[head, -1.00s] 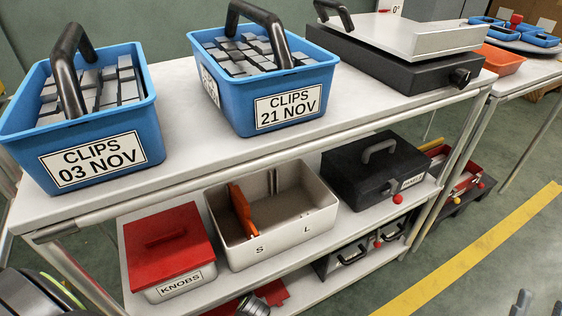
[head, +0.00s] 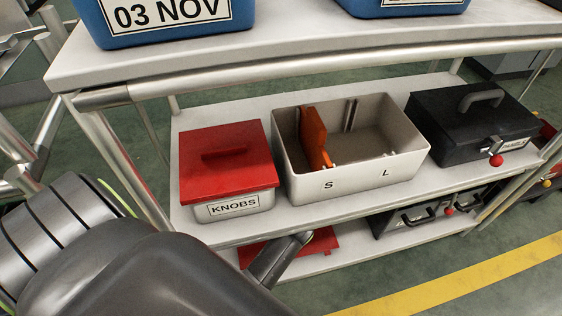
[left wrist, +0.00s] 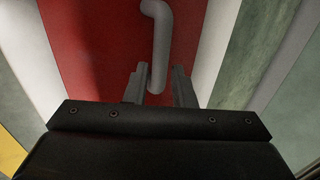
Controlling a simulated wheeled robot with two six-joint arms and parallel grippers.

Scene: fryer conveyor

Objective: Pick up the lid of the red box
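A red lid or flat red top (left wrist: 100,45) fills much of the left wrist view, with a bent grey handle (left wrist: 158,45) on it. My left gripper (left wrist: 160,88) is open, with one finger on each side of the handle's near end. I cannot tell how deep the fingers reach. In the head view, part of a red thing (head: 322,243) shows on the lowest shelf, mostly hidden by my left arm and the shelf above. The left gripper is not clearly visible there. A box labelled KNOBS (head: 235,206) with a red lid (head: 225,172) sits closed on the middle shelf. My right gripper is not in view.
A white S/L bin (head: 385,175) with an orange divider (head: 313,135) stands beside the KNOBS box. A black case (head: 465,135) is further right. The upper shelf edge (head: 320,60) and middle shelf edge (head: 330,217) lie above the lowest shelf. The floor in front is clear.

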